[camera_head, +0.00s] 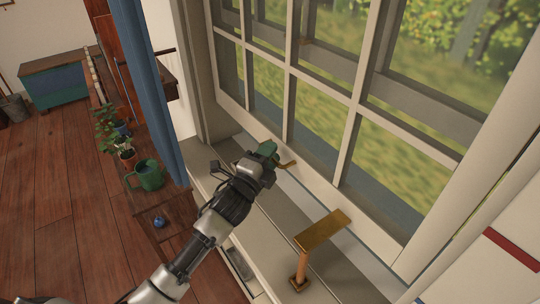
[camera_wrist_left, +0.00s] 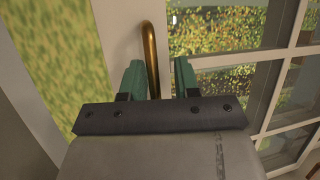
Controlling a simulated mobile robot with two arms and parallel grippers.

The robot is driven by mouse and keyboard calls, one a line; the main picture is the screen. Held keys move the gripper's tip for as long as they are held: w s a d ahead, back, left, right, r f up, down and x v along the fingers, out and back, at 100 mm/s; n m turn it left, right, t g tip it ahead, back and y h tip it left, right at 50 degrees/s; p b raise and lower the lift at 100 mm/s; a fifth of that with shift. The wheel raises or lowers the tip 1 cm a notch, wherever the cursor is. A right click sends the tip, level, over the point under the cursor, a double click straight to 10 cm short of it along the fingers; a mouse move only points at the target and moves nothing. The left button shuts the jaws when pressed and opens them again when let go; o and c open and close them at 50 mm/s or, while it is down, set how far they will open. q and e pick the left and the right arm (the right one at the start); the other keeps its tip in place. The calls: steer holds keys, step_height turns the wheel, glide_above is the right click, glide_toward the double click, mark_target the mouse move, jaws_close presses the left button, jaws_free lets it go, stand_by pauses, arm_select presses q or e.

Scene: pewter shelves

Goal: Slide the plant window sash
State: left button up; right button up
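The window sash (camera_head: 290,70) has pale frames and dark-edged bars dividing its panes, with green foliage visible outside. A curved brass handle (camera_head: 288,164) is on its lower rail. It also shows in the left wrist view (camera_wrist_left: 150,50), rising between my fingers. My left gripper (camera_head: 271,152) is at the lower rail, right beside the handle. In the left wrist view its two green fingers (camera_wrist_left: 158,66) are apart, one on each side of the handle in the picture. I cannot tell whether they touch it. My right gripper is not in view.
A blue curtain (camera_head: 146,85) hangs at left. Beyond it are a green watering can (camera_head: 149,175), a potted plant (camera_head: 124,153) and a blue ball (camera_head: 159,222). Wooden floor is open at far left.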

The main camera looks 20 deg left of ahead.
arm_select(q)
steer(key=shift+s+f, duration=0.1)
steer(key=shift+f, duration=0.05)
steer(key=b+v, duration=0.3)
steer(key=v, duration=0.7)
steer(key=shift+s+a, duration=0.15)
steer(key=shift+s, duration=0.15)
